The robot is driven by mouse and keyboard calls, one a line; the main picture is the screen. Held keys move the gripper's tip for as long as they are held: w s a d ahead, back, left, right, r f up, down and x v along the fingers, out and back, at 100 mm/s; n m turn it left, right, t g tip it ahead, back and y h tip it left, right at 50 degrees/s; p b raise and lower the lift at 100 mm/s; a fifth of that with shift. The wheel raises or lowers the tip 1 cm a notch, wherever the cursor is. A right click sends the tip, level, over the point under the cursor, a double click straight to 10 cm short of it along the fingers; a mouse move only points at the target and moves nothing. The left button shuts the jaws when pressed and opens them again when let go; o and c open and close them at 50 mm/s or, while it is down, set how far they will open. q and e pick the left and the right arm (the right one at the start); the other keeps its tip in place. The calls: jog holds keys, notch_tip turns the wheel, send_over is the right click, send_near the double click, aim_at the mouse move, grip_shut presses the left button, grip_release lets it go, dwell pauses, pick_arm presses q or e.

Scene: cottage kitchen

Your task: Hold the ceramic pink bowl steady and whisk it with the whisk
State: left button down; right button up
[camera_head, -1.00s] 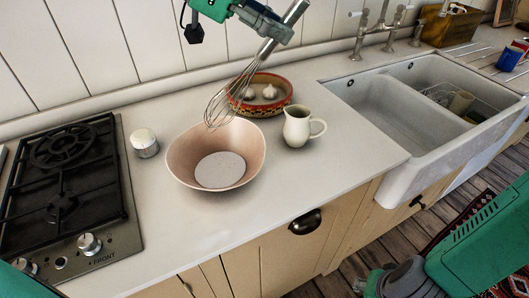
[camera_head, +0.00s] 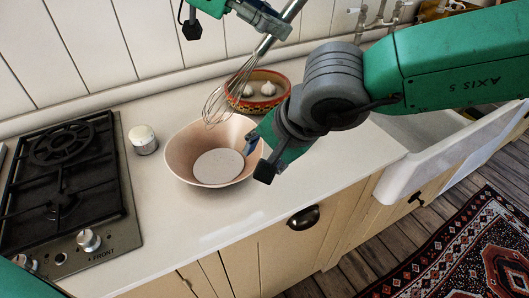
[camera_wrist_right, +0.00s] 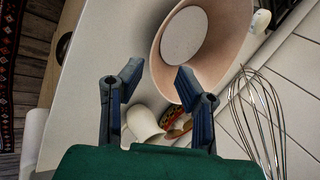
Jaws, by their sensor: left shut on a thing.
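The pink ceramic bowl (camera_head: 186,143) stands upright on the counter, with a pale round bottom inside. My left gripper (camera_head: 262,18) is shut on the handle of the metal whisk (camera_head: 222,100). The whisk hangs tilted, its wire end at the bowl's far rim in the head view. My right gripper (camera_head: 258,157) is at the bowl's right side. In the right wrist view its fingers (camera_wrist_right: 158,78) are apart, with the bowl (camera_wrist_right: 215,50) by the right-hand finger; I cannot tell whether they touch. The whisk wires (camera_wrist_right: 258,115) show at right there.
A gas hob (camera_head: 66,180) is at the left, with a small white jar (camera_head: 143,139) beside it. A patterned dish (camera_head: 262,88) with garlic stands behind the bowl. A cream jug (camera_wrist_right: 142,122) shows in the wrist view. The sink (camera_head: 420,170) is partly hidden by my right arm.

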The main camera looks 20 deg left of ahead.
aim_at(239, 176)
jog(key=x, duration=1)
jog(key=shift+s+a+r, duration=0.1)
jog(key=shift+a+r, duration=0.1)
jog(key=shift+a, duration=0.15)
jog(key=shift+f, duration=0.5)
jog(key=shift+d+f, duration=0.1)
jog(key=shift+d, duration=0.1)
jog(key=shift+a, duration=0.2)
jog(key=c, duration=0.7)
jog(key=shift+a+f, duration=0.1)
jog(key=shift+a, duration=0.1)
jog(key=shift+d, duration=0.2)
